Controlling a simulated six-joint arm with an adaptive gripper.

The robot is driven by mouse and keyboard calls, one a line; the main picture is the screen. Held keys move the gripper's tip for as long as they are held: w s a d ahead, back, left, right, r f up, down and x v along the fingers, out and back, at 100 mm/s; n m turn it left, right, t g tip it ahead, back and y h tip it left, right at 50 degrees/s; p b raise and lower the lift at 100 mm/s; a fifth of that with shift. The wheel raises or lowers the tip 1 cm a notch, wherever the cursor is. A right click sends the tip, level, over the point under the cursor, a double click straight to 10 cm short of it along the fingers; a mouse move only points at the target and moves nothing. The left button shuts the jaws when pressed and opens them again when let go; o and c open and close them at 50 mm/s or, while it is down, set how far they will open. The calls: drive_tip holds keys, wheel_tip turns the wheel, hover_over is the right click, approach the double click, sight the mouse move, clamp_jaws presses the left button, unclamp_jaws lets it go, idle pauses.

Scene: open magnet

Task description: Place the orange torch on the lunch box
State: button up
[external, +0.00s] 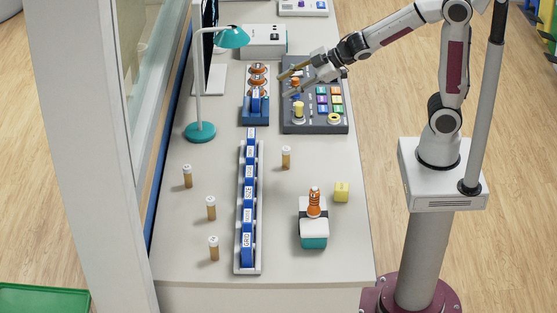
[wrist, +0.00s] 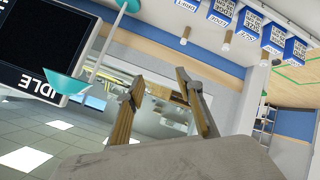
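The lunch box (external: 313,241), white above and teal below with a dark band, stands at the front right of the table. An upright ribbed orange object (external: 314,201), which looks like the orange torch, stands on top of it. My gripper (external: 283,86) is at the back of the table, above the grey button panel, well away from the lunch box. Its two fingers are spread apart, and nothing shows between them in the wrist view (wrist: 160,80). The wrist view shows neither the torch nor the lunch box.
The grey panel (external: 313,124) carries coloured buttons and knobs. A blue stand with orange parts (external: 256,107), a teal lamp (external: 200,131) and a long rack of blue blocks (external: 247,210) stand left. Several small cork-coloured vials stand around.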

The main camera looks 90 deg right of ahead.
drive_tip(key=s+a+m+g, duration=0.2)
drive_tip(key=s+a+m, duration=0.1)
drive_tip(key=s, duration=1.1)
drive_tip(key=s+a+m+g+y, duration=0.1)
drive_tip(key=s+a+m+g, duration=0.2)
drive_tip(key=s, duration=1.1)
drive_tip(key=shift+s+f, duration=0.3)
drive_tip(key=shift+f, duration=0.15)
